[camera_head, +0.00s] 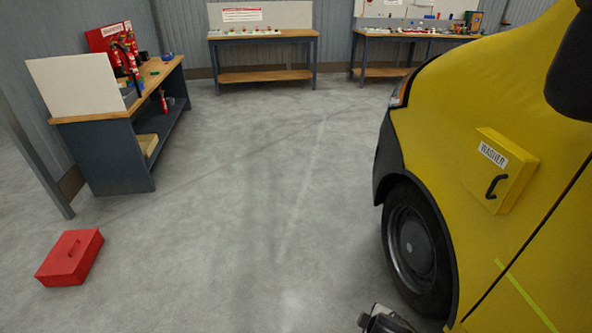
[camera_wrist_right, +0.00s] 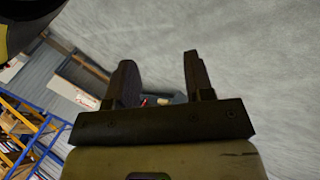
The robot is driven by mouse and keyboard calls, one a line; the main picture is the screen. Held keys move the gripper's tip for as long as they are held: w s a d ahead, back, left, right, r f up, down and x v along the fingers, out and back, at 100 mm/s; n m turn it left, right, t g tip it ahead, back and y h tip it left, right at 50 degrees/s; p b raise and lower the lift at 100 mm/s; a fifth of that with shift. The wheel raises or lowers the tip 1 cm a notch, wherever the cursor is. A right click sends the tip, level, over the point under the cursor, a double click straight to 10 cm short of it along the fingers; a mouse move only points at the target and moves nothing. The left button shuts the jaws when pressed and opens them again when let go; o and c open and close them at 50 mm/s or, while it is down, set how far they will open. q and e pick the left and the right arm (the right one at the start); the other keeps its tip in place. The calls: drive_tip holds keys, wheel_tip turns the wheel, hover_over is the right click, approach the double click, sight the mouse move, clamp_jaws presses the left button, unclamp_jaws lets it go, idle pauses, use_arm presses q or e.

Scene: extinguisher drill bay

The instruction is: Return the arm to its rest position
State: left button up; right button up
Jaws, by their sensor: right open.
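My right gripper (camera_wrist_right: 158,82) shows in the right wrist view with its two dark fingers apart. Nothing shows between the fingers except floor and distant bench items behind them. In the head view a dark piece of my arm or gripper (camera_head: 384,322) shows at the bottom edge, right of the middle, close to the yellow vehicle's front wheel. My left gripper is in neither view.
A yellow vehicle (camera_head: 470,110) with a washer box (camera_head: 498,172) fills the right side. A red toolbox (camera_head: 70,258) lies on the floor at left. A workbench (camera_head: 125,150) with red extinguishers stands at left; two benches (camera_head: 262,38) line the back. The middle floor is clear.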

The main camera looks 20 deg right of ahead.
drive_tip(key=s+a+r+m+t+y+p, duration=0.1)
drive_tip(key=s+a+r+m+p, duration=0.1)
drive_tip(key=s+a+r, duration=0.3)
drive_tip(key=s+a+r+m+t+y+p, duration=0.1)
drive_tip(key=s+a+r+m+p, duration=0.15)
drive_tip(key=r, duration=0.35)
drive_tip(key=s+f+m+g+y+p, duration=0.1)
drive_tip(key=s+f+g+p, duration=0.15)
drive_tip(key=s, duration=0.65)
drive_tip(key=s+f+m+g+p, duration=0.1)
drive_tip(key=s+m+g+p, duration=0.15)
drive_tip(key=s, duration=0.65)
wheel_tip(320, 180, up, 37)
drive_tip(key=n+p, duration=0.1)
drive_tip(key=p, duration=3.6)
drive_tip(key=shift+w+a+t, duration=0.3)
drive_tip(key=shift+w+a, duration=0.1)
drive_tip(key=shift+w, duration=0.05)
drive_tip(key=shift+r, duration=0.1)
drive_tip(key=shift+c, duration=0.5)
